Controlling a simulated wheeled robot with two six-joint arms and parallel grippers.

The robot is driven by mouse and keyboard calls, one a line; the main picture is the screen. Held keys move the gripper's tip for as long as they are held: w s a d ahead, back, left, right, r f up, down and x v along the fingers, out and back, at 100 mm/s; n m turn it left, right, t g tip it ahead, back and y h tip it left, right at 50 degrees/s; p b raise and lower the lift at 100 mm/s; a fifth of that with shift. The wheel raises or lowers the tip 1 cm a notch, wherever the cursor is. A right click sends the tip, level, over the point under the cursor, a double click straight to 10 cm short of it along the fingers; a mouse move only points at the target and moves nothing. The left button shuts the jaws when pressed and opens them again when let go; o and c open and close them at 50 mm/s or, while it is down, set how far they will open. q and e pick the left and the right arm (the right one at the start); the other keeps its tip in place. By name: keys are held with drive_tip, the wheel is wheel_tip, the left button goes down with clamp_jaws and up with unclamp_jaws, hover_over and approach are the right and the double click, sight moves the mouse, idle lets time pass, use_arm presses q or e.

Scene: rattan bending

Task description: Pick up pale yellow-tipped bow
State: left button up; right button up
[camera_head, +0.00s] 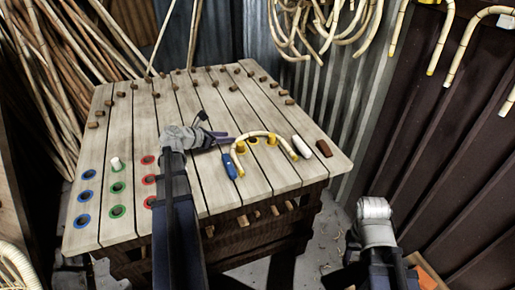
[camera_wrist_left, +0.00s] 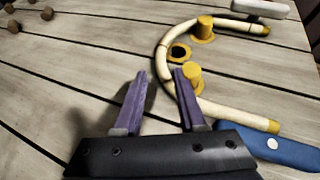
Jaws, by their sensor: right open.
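The pale yellow-tipped bow (camera_head: 281,140) lies curved on the slatted table, bent around yellow pegs. It also shows in the left wrist view (camera_wrist_left: 235,118), with its curve toward my fingers. My left gripper (camera_head: 226,140) is just left of the bow, low over the boards.
A blue-handled tool (camera_head: 229,165) lies by the bow's near end. A white block (camera_head: 302,147) and a brown block (camera_head: 324,148) lie to its right. A yellow peg (camera_wrist_left: 195,77) stands inside the curve. Several brown pegs line the table's far edges. Coloured ringed holes are at left.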

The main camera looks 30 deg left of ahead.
sight(239, 138)
use_arm(q)
drive_tip(key=shift+x, duration=0.8)
drive_tip(key=b+x, duration=0.3)
drive_tip(key=x, duration=0.1)
drive_tip(key=shift+w+d+f, duration=0.15)
drive_tip(key=shift+w+f, duration=0.05)
drive_tip(key=shift+f, duration=0.2)
drive_tip(key=shift+w+d, duration=0.1)
drive_tip(key=shift+w, duration=0.1)
clamp_jaws()
